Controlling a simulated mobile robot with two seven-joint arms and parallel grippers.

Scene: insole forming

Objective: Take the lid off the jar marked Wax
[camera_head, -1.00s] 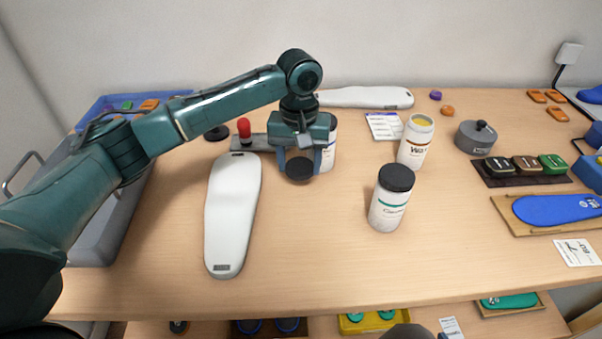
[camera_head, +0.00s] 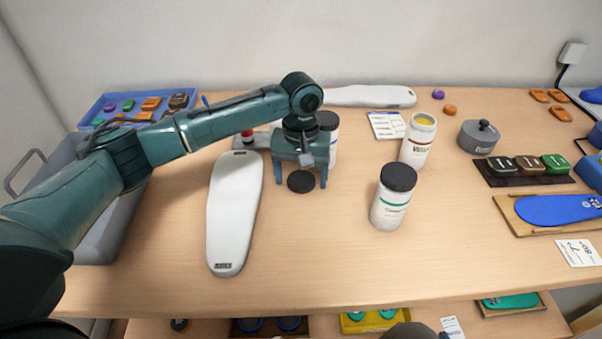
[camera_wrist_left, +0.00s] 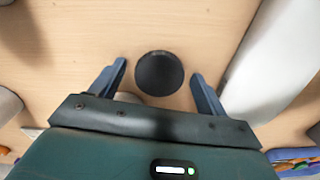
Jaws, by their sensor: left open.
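The jar marked Wax (camera_head: 416,145) stands upright and open at the back of the table, with yellow contents at its mouth. A black round lid (camera_head: 301,181) lies flat on the table to its left. My left gripper (camera_head: 306,186) is open above this lid, its fingers on either side and apart from it. In the left wrist view the lid (camera_wrist_left: 159,73) shows between the two spread fingers (camera_wrist_left: 159,85). My right gripper is not in view.
A white jar with a black lid (camera_head: 393,198) stands in front of the Wax jar. Another dark-lidded jar (camera_head: 329,135) stands right behind my left gripper. A white foot form (camera_head: 234,213) lies to the left. The table's front middle is clear.

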